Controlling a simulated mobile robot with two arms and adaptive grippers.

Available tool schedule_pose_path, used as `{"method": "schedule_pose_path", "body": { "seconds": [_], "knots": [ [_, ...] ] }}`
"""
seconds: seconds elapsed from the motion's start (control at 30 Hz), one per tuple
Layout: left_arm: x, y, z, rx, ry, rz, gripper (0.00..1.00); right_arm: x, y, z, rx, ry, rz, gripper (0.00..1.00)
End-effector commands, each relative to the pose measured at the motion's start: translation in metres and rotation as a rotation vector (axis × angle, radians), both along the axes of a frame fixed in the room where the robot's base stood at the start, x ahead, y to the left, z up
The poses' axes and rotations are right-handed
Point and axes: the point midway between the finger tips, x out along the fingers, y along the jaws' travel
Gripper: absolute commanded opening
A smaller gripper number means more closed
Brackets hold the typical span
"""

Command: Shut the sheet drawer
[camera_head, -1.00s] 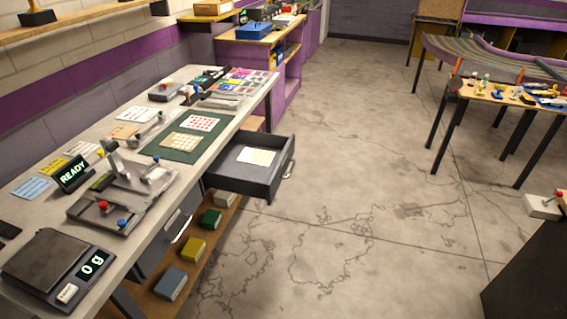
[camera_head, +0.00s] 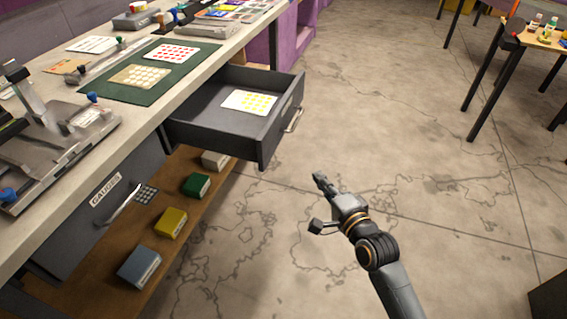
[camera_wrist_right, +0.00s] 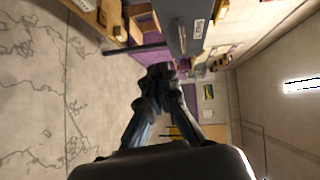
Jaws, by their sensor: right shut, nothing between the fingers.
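The sheet drawer (camera_head: 222,137) is a dark grey drawer that stands pulled out from under the workbench. A white sheet with yellow dots (camera_head: 249,102) lies in it. A metal handle (camera_head: 294,119) is on its front face. My right gripper (camera_head: 319,178) is shut and empty, over the floor in front of the drawer and to its right, apart from the handle. In the right wrist view my right gripper's fingers (camera_wrist_right: 160,72) meet at the middle of the picture. My left gripper is not in view.
The workbench top (camera_head: 150,117) holds a green mat (camera_head: 150,75), tools and cards. A second drawer, labelled GAUGES (camera_head: 105,189), is below it at the left. A lower shelf (camera_head: 190,215) carries several small boxes. The floor right of the drawer is clear.

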Motion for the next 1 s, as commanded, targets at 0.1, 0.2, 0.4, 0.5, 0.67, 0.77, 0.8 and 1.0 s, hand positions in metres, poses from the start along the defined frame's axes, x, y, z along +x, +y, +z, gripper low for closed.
{"method": "schedule_pose_path", "body": {
  "seconds": [0.1,0.2,0.4,0.5,0.67,0.77,0.8,1.0],
  "knots": [
    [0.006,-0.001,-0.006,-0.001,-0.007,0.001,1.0,-0.003,0.008,0.026,0.106,-0.043,0.022,0.0],
    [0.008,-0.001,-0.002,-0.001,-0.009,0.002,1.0,-0.002,0.012,0.039,0.144,-0.054,0.031,0.0],
    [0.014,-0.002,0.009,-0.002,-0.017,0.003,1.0,0.019,0.024,0.044,0.152,-0.057,0.033,0.0],
    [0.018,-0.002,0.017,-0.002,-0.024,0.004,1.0,0.038,0.033,0.043,0.15,-0.057,0.032,0.0],
    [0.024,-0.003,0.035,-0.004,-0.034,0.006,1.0,0.069,0.05,0.042,0.149,-0.056,0.033,0.0],
    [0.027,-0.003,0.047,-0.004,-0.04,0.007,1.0,0.087,0.058,0.042,0.147,-0.057,0.033,0.0],
    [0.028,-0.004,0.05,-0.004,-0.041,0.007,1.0,0.088,0.066,0.043,0.151,-0.056,0.033,0.0],
    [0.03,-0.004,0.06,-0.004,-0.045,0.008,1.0,0.095,0.089,0.042,0.149,-0.055,0.032,0.0]
  ]
}}
